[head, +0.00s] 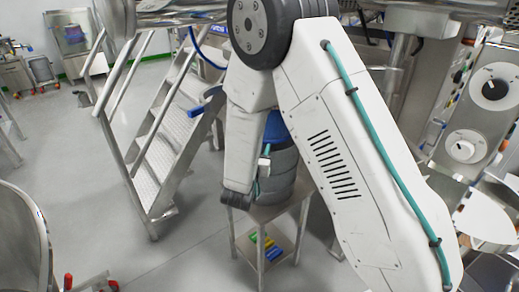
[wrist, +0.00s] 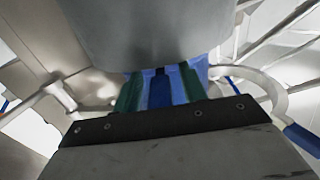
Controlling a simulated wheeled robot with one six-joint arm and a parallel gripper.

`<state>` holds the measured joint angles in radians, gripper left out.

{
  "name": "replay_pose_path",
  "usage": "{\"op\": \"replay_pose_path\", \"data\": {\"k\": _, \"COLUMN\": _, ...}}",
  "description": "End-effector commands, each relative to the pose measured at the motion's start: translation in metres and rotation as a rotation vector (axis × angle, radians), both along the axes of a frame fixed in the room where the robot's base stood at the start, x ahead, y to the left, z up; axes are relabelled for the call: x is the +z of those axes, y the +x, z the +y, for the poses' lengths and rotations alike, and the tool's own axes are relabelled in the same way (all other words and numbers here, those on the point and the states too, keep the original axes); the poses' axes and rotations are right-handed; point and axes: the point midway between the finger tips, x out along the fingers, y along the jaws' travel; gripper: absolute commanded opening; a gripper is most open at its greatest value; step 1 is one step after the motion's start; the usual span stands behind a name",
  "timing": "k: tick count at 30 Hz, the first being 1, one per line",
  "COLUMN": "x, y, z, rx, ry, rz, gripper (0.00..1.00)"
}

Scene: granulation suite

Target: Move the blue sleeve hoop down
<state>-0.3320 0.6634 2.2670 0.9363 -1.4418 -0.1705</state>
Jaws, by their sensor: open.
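My gripper (wrist: 160,82) shows in the wrist view as two dark green fingers beyond a dark bolted bar; they stand apart. Blue material (wrist: 204,70) shows at and behind the fingers; I cannot tell whether they touch it. A pale curved hoop (wrist: 277,95) bends round on the right, with a blue grip (wrist: 303,139) on its outer side. In the head view, a blue grip (head: 196,111) and a short grey arc show left of my arm. My arm hides the rest of the hoop and most of my gripper there.
A grey cylinder (wrist: 150,30) hangs close above the fingers in the wrist view. In the head view, a grey drum (head: 284,175) stands on a small table (head: 262,212) behind my arm. Metal steps (head: 165,150) stand left; a dial panel (head: 475,115) is right.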

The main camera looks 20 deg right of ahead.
Motion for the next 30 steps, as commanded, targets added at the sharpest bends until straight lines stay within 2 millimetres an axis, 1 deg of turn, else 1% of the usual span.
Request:
{"op": "replay_pose_path", "data": {"k": 2, "x": 0.000, "y": -0.003, "z": 0.003, "rx": 0.002, "ry": 0.000, "rz": 0.000, "gripper": 0.42}}
{"op": "replay_pose_path", "data": {"k": 5, "x": 0.000, "y": -0.013, "z": 0.010, "rx": 0.003, "ry": -0.001, "rz": 0.001, "gripper": 0.42}}
{"op": "replay_pose_path", "data": {"k": 12, "x": 0.000, "y": -0.048, "z": 0.032, "rx": 0.002, "ry": -0.001, "rz": 0.002, "gripper": 0.42}}
{"op": "replay_pose_path", "data": {"k": 15, "x": 0.000, "y": -0.057, "z": 0.038, "rx": 0.000, "ry": 0.001, "rz": 0.001, "gripper": 0.42}}
{"op": "replay_pose_path", "data": {"k": 19, "x": 0.000, "y": -0.064, "z": 0.042, "rx": -0.002, "ry": 0.001, "rz": 0.001, "gripper": 0.42}}
{"op": "replay_pose_path", "data": {"k": 30, "x": 0.000, "y": -0.064, "z": 0.042, "rx": -0.003, "ry": 0.001, "rz": 0.001, "gripper": 0.42}}
